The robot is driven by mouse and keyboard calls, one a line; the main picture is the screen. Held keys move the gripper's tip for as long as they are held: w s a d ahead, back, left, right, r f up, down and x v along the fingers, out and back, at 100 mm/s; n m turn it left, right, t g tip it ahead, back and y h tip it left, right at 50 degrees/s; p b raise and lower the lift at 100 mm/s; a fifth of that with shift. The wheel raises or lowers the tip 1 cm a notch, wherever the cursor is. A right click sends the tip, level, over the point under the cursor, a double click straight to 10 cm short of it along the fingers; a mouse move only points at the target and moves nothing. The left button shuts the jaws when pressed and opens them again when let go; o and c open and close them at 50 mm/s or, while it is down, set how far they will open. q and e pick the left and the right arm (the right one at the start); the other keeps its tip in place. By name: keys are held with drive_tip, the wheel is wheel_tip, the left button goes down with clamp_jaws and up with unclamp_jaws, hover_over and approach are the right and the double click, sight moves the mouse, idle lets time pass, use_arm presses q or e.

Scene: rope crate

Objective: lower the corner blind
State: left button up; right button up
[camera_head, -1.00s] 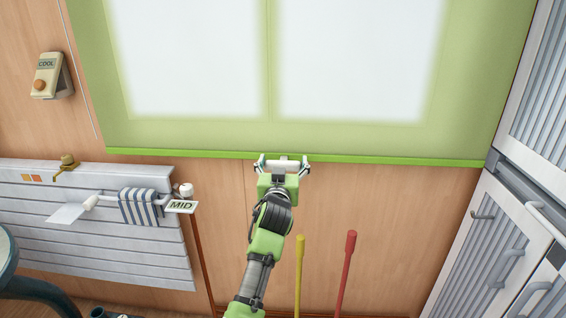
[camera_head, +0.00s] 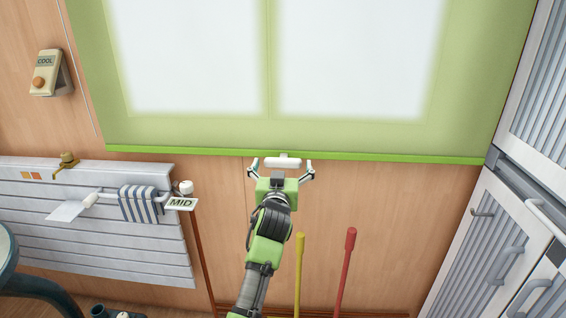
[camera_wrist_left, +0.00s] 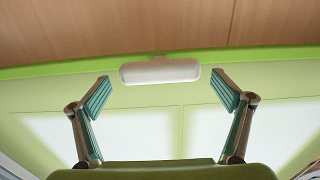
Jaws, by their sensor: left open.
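The green corner blind (camera_head: 190,135) hangs over the window, its bright green bottom bar (camera_head: 400,158) a little above the middle of the head view. A white pull handle (camera_head: 283,162) is fixed at the middle of that bar; it also shows in the left wrist view (camera_wrist_left: 160,72). My left gripper (camera_head: 282,168) is just below the handle, open, with a finger out to each side. In the left wrist view its fingers (camera_wrist_left: 169,95) are spread wide, the handle lies beyond the tips, and nothing is held. My right gripper is not in view.
A white radiator (camera_head: 90,235) with a striped towel (camera_head: 140,205) and a MID tag (camera_head: 181,204) is at left. A COOL dial (camera_head: 45,75) is on the wall. A yellow stick (camera_head: 299,270) and a red stick (camera_head: 345,270) stand right of my arm. Slatted cabinets (camera_head: 490,245) are at right.

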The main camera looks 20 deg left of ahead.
use_arm(q)
drive_tip(key=shift+v, duration=2.55)
drive_tip(key=shift+f, duration=0.1)
drive_tip(key=s+d+f+m+g+h, duration=0.2)
drive_tip(key=d+f, duration=0.1)
drive_tip(key=f, duration=1.1)
drive_tip(key=s+d+f+m+g+h, duration=0.1)
drive_tip(key=s+d+f+g, duration=0.1)
drive_tip(key=f, duration=1.1)
drive_tip(key=s+d+f+m+g+h, duration=0.1)
drive_tip(key=s+f+g, duration=0.1)
drive_tip(key=s+f, duration=0.7)
drive_tip(key=s+d+f+m+g+h, duration=0.15)
drive_tip(key=s+f, duration=0.35)
drive_tip(key=f, duration=0.8)
drive_tip(key=s+a+f+g, duration=0.1)
drive_tip(key=s+f+g, duration=0.1)
drive_tip(key=s+f, duration=0.65)
drive_tip(key=s+f+g, duration=0.3)
drive_tip(key=s+f, duration=0.3)
drive_tip(key=s, duration=0.6)
drive_tip(key=s+a+f+g, duration=0.2)
drive_tip(key=s+f, duration=0.1)
drive_tip(key=s, duration=0.9)
drive_tip(key=s+a+f+g+p, duration=0.1)
drive_tip(key=s+f, duration=0.3)
drive_tip(key=s, duration=0.8)
drive_tip(key=shift+s+a+g, duration=0.25)
drive_tip(key=shift+a+g, duration=0.2)
drive_tip(key=shift+a, duration=0.2)
